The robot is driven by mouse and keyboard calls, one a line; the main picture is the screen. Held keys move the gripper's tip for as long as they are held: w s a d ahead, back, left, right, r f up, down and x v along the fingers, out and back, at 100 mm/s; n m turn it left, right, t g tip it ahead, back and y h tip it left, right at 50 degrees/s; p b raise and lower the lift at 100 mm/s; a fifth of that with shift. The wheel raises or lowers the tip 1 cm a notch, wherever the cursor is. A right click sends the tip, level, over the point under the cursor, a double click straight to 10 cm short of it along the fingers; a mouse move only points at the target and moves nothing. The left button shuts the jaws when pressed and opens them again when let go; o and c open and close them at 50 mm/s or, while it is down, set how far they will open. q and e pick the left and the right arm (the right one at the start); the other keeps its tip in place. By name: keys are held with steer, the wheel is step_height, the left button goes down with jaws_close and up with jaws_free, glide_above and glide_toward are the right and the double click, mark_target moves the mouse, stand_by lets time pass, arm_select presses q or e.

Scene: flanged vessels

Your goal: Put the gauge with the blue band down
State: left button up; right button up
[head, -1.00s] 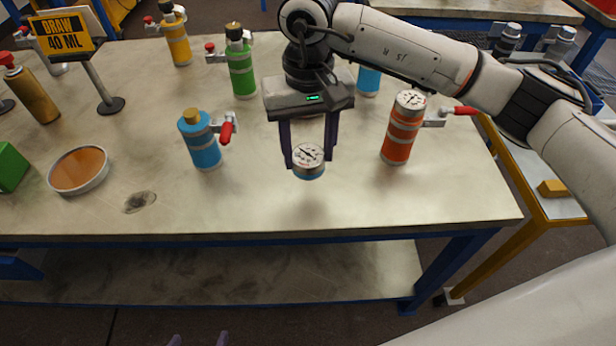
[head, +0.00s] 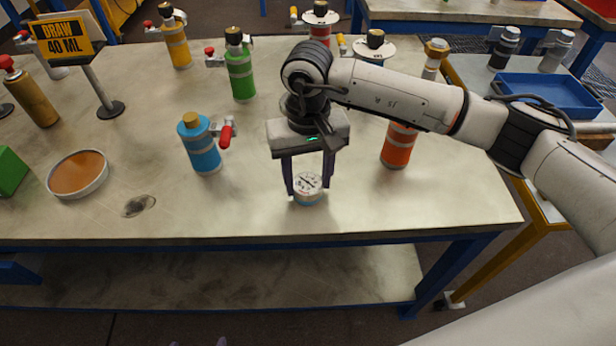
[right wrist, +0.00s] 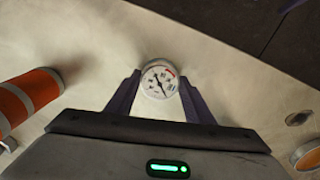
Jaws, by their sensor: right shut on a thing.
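The gauge with the blue band (head: 309,197) has a round white dial with a dark needle, and a strip of blue shows below the dial. My right gripper (head: 308,188) points down and is shut on it, one purple finger on each side. The gauge is upright over the front part of the table (head: 400,205), at or very near the surface; I cannot tell whether it touches. In the right wrist view the dial (right wrist: 159,80) sits between the fingertips. Of my left gripper (head: 222,342), only a bit of fingertip shows at the bottom edge.
A blue bottle (head: 200,145) with a red-handled valve stands left of the gauge. An orange bottle (head: 397,148) stands to the right, partly behind my arm. A round dish (head: 78,174) is at the left. The table around the gauge is clear; its front edge is close.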

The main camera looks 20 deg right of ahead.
mark_target(308, 182)
steer(key=shift+f, duration=0.25)
steer(key=o, duration=1.2)
steer(key=shift+r, duration=0.1)
steer(key=shift+o, duration=0.2)
steer(key=shift+r+p, duration=0.55)
steer(key=shift+p, duration=0.1)
step_height(308, 182, up, 12)
steer(key=b, duration=0.1)
steer(key=shift+f, duration=0.1)
